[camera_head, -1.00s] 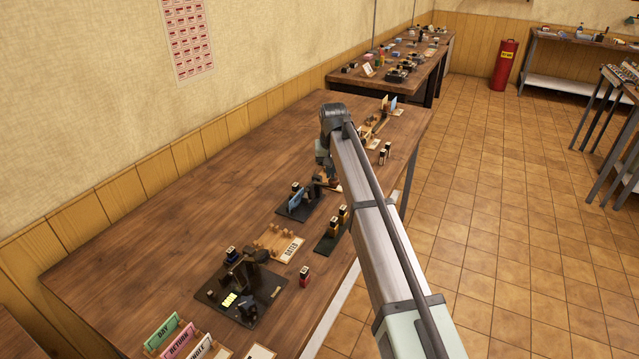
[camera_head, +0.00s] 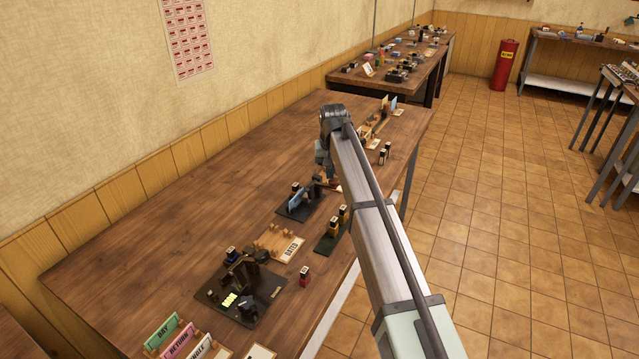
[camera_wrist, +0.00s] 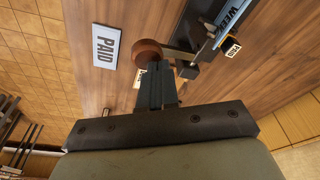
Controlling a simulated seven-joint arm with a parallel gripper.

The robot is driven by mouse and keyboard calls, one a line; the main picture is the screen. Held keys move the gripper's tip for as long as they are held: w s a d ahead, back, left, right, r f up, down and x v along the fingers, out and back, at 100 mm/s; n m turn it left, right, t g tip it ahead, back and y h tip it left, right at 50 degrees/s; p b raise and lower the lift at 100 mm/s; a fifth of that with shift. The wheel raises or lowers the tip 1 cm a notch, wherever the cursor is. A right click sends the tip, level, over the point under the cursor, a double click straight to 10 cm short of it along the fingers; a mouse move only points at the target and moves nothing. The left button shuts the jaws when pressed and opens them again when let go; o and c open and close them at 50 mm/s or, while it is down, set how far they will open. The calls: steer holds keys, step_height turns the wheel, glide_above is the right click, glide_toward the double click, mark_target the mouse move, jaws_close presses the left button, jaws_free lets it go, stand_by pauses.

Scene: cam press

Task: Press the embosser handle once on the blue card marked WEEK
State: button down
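The blue card (camera_head: 297,199) stands in the embosser (camera_head: 287,212), a dark device near the table's middle. In the wrist view, the blue card (camera_wrist: 232,17) shows part of the word WEEK at the top right. The embosser handle (camera_wrist: 179,53) reaches left from the card and ends in a round brown knob (camera_wrist: 147,48). My gripper (camera_wrist: 154,72) is shut, its fingertips overlapping the knob's edge in the picture. I cannot tell whether they touch it. In the head view, my gripper (camera_head: 331,172) is partly hidden by my arm, just right of the embosser.
A PAID plate (camera_wrist: 106,46) lies left of the knob. A small stamp (camera_wrist: 232,49) stands near the card. In the head view, a DATED tray (camera_head: 280,243) and another dark device (camera_head: 238,290) stand nearer. The table's wall side is clear.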

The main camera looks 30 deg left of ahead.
steer(key=shift+w+a+v, duration=0.1)
steer(key=shift+w+v, duration=0.05)
steer(key=shift+v, duration=0.85)
steer(key=shift+w+a+v, duration=0.1)
steer(key=shift+w+v, duration=0.1)
steer(key=shift+v, duration=0.75)
steer(key=v, duration=0.3)
steer(key=w+v, duration=0.1)
steer(key=v, duration=0.1)
steer(key=shift+s+a+r, duration=0.1)
steer(key=shift+s+a, duration=0.05)
steer(key=shift+a, duration=0.05)
stand_by(0.4)
